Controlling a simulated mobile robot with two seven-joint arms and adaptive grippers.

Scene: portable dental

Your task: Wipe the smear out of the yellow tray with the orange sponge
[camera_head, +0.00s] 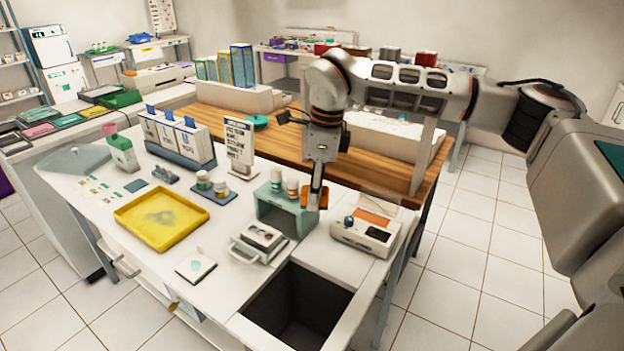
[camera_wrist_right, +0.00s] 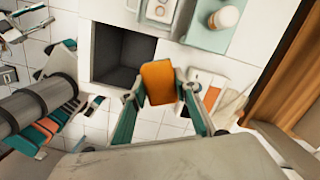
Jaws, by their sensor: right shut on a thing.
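The yellow tray (camera_head: 161,217) lies on the white counter at the left, with a greyish smear (camera_head: 163,216) on its floor. My right gripper (camera_head: 314,197) hangs above the counter, to the right of the tray. It is shut on the orange sponge (camera_wrist_right: 158,82), which shows between its fingers in the right wrist view. In the head view only small orange parts of the sponge (camera_head: 307,199) show. The sponge is clear of the tray. My left gripper is not in the head view; a grey arm part shows at the left of the wrist view.
A green-grey open box (camera_head: 287,213) with bottles on top stands by my right gripper. A white device (camera_head: 366,232) is to its right, a metal-handled case (camera_head: 259,242) to its left. A dark square opening (camera_head: 297,305) is in front. Bottles (camera_head: 204,181) stand behind the tray.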

